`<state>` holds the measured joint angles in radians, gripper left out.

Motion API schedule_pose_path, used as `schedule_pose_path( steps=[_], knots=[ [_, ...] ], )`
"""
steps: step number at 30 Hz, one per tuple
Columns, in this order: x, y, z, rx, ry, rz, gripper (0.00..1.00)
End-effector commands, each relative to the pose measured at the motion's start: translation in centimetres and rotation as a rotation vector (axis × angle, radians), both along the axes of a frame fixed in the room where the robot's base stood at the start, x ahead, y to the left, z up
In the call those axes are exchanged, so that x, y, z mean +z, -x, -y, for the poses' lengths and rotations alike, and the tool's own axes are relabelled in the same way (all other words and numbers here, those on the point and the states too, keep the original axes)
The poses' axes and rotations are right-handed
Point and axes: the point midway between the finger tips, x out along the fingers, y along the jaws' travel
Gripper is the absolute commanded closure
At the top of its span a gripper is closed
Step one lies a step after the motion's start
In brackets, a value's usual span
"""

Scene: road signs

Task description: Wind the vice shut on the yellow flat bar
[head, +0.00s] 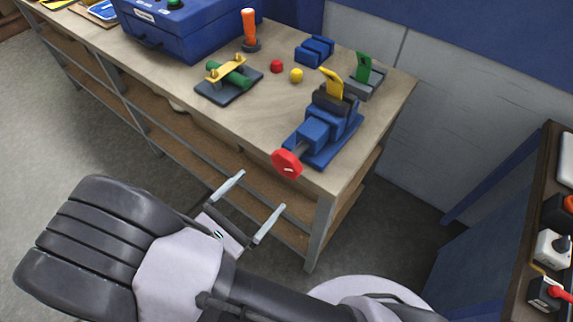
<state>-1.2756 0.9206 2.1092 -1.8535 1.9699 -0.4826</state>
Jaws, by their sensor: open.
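The blue vice (318,131) stands at the near right corner of the wooden workbench. Its red handwheel (287,163) faces the front edge and overhangs it. The yellow flat bar (333,84) stands upright, slightly tilted, at the dark jaws of the vice. I cannot tell whether the jaws touch it on both sides. My gripper (250,208) is open and empty. It is in front of the bench, to the left of and nearer than the red handwheel, apart from it.
Behind the vice, a green piece (363,67) stands in a grey holder. A red knob (277,66), a yellow knob (296,75), a blue block (315,50), an orange-handled tool (249,30) and a green-and-yellow fixture (229,77) are on the bench. A blue toolbox (185,40) stands farther left.

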Motion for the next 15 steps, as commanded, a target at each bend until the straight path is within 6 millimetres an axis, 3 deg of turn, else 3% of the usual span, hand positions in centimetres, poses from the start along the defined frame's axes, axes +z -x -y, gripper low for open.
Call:
schedule_pose_path(
  steps=[6, 15],
  knots=[
    [-0.3, -4.9, 4.0, -0.006, -0.001, 0.000, 0.06],
    [-0.1, -7.9, 6.2, -0.003, -0.001, 0.000, 0.06]
  ],
)
